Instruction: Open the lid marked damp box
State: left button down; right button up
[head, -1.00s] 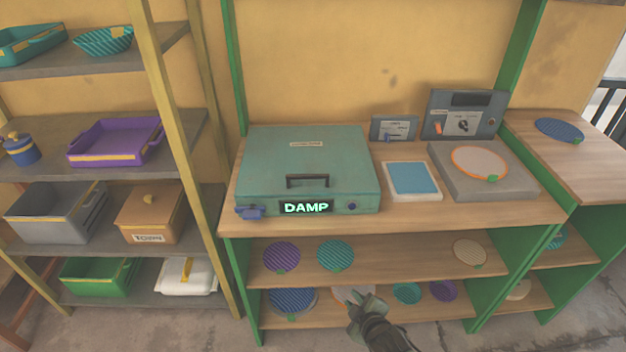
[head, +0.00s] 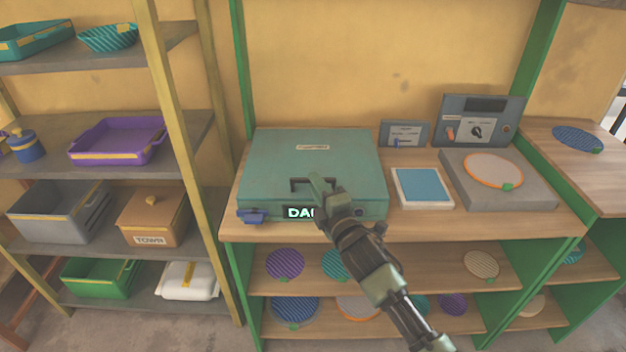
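The damp box (head: 270,165) is a flat teal case on the wooden bench, with its lid down. A dark handle (head: 301,185) is on the lid near its front edge. The lit DAMP label (head: 297,212) on the front face is partly hidden by my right arm. My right gripper (head: 320,183) is at the right end of the handle. I cannot tell whether it touches the handle or whether its fingers are apart. My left gripper is not in view.
A blue latch-like part (head: 251,216) is at the box's front left corner. A blue pad (head: 422,187) and a grey press base (head: 535,192) stand to the right. Round plates lie on the shelves below. A storage rack (head: 172,75) stands at the left.

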jog(key=shift+x, duration=1.2)
grip_shut()
jog(key=shift+f, duration=0.1)
dwell(0.5)
